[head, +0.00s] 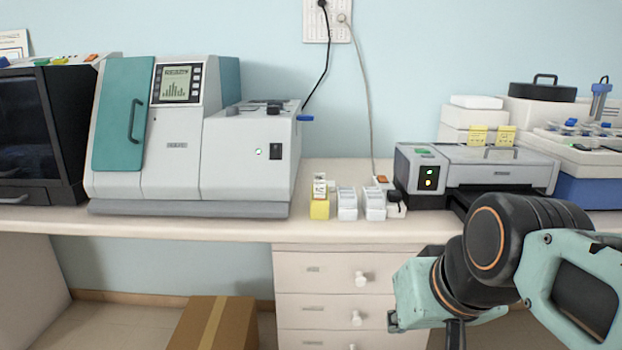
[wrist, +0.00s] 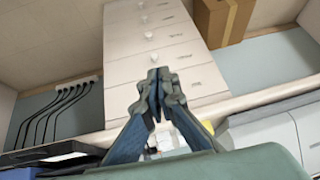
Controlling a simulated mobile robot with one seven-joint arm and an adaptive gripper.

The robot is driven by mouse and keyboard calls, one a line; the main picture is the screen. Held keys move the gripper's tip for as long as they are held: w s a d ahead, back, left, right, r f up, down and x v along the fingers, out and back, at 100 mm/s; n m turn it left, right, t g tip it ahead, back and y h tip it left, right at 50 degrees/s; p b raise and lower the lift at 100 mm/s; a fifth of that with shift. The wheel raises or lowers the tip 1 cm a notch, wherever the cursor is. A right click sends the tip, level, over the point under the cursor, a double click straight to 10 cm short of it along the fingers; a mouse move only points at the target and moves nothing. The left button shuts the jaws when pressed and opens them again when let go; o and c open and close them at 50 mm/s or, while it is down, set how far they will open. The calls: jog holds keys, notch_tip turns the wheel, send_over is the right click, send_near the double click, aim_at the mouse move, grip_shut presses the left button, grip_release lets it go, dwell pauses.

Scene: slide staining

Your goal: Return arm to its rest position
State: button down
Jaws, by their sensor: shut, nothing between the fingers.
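My gripper (wrist: 158,88) shows in the wrist view with its two blue-grey fingers together at the tips and nothing between them. It is in front of the white drawer unit (wrist: 152,38), apart from it as far as I can tell. In the head view my arm (head: 500,245) reaches in from the lower right, in front of the bench. The gripper's fingers are cut off or hidden at the bottom of the head view.
The bench (head: 340,228) carries a teal and white machine (head: 170,150), small boxes (head: 347,205) and a grey printer-like device (head: 500,170) close behind my arm. White drawers (head: 330,280) are below. A cardboard box (head: 215,325) stands on the floor. Black cables (wrist: 65,110) hang in the wrist view.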

jog(key=s+f+g+h+p, duration=0.1)
jog(key=s+f, duration=0.3)
jog(key=s, duration=0.2)
notch_tip(320, 180, up, 30)
jog(key=p, duration=2.9)
jog(key=shift+w+d+f+m, duration=0.2)
jog(key=shift+w+d+m, duration=0.1)
jog(key=shift+d, duration=0.1)
